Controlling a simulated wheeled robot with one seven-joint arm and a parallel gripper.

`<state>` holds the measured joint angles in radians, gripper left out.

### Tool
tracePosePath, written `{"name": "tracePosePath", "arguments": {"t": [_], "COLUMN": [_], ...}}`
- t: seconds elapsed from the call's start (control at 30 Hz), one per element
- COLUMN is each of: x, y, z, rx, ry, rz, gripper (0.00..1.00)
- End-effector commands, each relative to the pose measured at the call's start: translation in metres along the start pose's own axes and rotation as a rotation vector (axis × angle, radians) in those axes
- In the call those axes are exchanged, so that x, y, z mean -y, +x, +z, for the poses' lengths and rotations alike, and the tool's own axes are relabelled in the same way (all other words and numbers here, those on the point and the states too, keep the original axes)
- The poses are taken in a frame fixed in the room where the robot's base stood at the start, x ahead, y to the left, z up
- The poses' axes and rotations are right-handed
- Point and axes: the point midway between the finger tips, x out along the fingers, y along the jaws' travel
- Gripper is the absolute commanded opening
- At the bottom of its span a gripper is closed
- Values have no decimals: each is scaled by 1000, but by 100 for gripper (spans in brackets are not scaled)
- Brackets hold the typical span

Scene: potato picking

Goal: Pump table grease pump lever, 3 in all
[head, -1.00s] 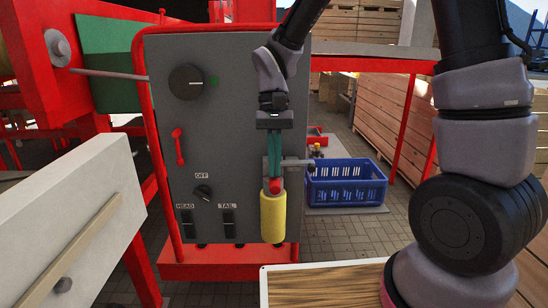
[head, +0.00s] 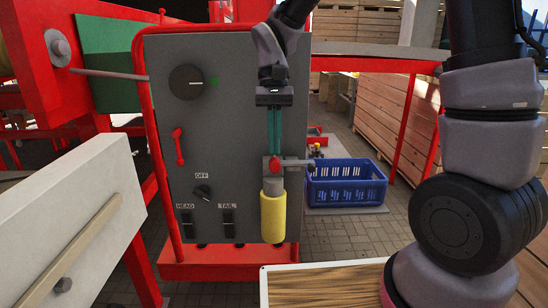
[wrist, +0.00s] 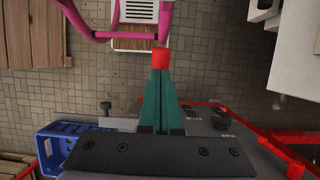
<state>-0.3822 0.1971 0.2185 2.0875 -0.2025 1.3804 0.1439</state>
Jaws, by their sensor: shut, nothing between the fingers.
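The grease pump has a yellow cylinder (head: 273,216) with a grey top, mounted on the right side of the grey control panel. The red knob (head: 275,164) of its lever is in front of the pump's upper part, level with the grey crossbar (head: 297,163). My gripper (head: 275,153) points down with its green fingers shut and empty. The fingertips are right at the knob from above; I cannot tell whether they touch. In the wrist view, the red knob (wrist: 160,59) shows just beyond the shut fingertips (wrist: 160,76).
The grey control panel (head: 225,120) carries a black dial (head: 186,82), a red handle (head: 179,146) and switches. A blue crate (head: 346,185) stands on the floor to the right. A wood-topped table (head: 325,285) is at the front. A pale panel (head: 70,220) is at the left.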

Motion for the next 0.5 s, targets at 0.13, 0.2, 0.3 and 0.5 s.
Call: {"name": "tracePosePath", "arguments": {"t": [0.13, 0.2, 0.3, 0.5], "x": [0, 0, 0, 0], "y": [0, 0, 2, 11], "z": [0, 0, 0, 0], "rx": [0, 0, 1, 0], "ry": [0, 0, 0, 0], "rz": [0, 0, 1, 1], "gripper": [0, 0, 0, 0]}}
